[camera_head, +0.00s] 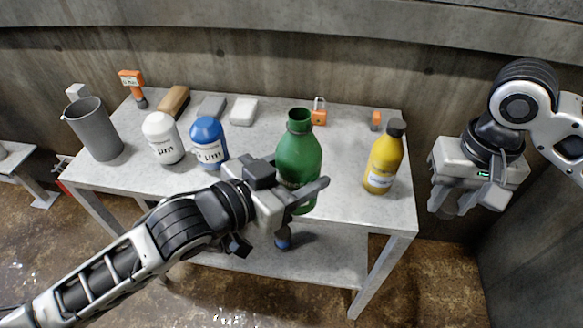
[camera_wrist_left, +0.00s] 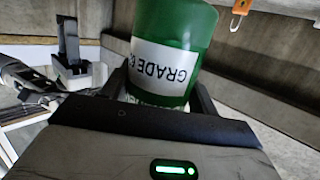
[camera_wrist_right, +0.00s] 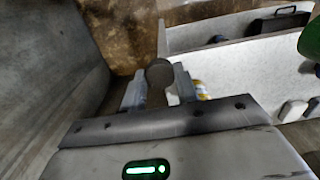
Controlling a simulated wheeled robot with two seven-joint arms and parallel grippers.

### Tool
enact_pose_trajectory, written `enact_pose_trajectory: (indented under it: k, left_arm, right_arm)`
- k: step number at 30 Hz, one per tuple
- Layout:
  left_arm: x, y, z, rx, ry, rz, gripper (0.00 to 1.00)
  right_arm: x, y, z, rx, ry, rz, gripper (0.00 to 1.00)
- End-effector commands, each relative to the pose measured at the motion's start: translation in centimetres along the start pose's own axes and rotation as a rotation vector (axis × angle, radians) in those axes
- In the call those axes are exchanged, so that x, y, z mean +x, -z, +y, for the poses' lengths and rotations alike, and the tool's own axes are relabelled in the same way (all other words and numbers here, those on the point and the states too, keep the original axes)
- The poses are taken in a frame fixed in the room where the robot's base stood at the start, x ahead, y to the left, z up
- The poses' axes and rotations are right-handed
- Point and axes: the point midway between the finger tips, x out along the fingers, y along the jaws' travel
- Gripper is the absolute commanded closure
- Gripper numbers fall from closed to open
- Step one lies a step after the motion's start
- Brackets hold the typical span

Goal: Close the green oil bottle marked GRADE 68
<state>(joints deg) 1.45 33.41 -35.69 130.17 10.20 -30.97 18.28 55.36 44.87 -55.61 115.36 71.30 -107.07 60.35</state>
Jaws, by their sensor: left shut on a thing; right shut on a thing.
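The green oil bottle (camera_head: 298,156) is upright near the table's front edge, its neck open with no cap on it. My left gripper (camera_head: 305,195) is shut around its lower body. The left wrist view shows the green bottle (camera_wrist_left: 172,35) between the fingers, with a white label reading "GRADE 6", the rest hidden. I cannot tell whether its base touches the table. My right gripper (camera_head: 462,208) is right of the table, well apart from the bottle. In the right wrist view it is shut on a dark round cap (camera_wrist_right: 160,73).
A yellow bottle (camera_head: 384,160) with a dark cap stands right of the green one. White (camera_head: 163,140) and blue (camera_head: 208,143) bottles and a grey beaker (camera_head: 93,130) stand left. An orange padlock (camera_head: 319,112) and several small blocks lie behind. The table (camera_head: 350,205) has bare room at front right.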

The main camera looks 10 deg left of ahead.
Motion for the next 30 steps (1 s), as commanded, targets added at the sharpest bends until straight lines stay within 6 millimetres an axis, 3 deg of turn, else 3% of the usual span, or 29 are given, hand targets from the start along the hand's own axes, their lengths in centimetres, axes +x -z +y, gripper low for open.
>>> enact_pose_trajectory:
  k: [6,11,20,30]
  left_arm:
    - [0.0,0.0,0.0,0.0,0.001,0.001,0.81]
    - [0.0,0.1,0.0,0.0,0.001,0.003,0.81]
    - [0.0,0.1,0.0,0.0,0.001,0.004,0.81]
    - [0.0,0.2,0.0,0.001,0.001,0.005,0.81]
  right_arm:
    - [-0.3,0.2,-0.4,-0.004,0.001,0.002,0.9]
    - [-2.0,1.3,-2.9,-0.027,0.002,0.006,0.9]
    - [-9.2,3.5,-11.6,-0.111,-0.004,0.011,0.9]
    - [-18.0,2.3,-20.4,-0.168,-0.005,0.008,0.9]
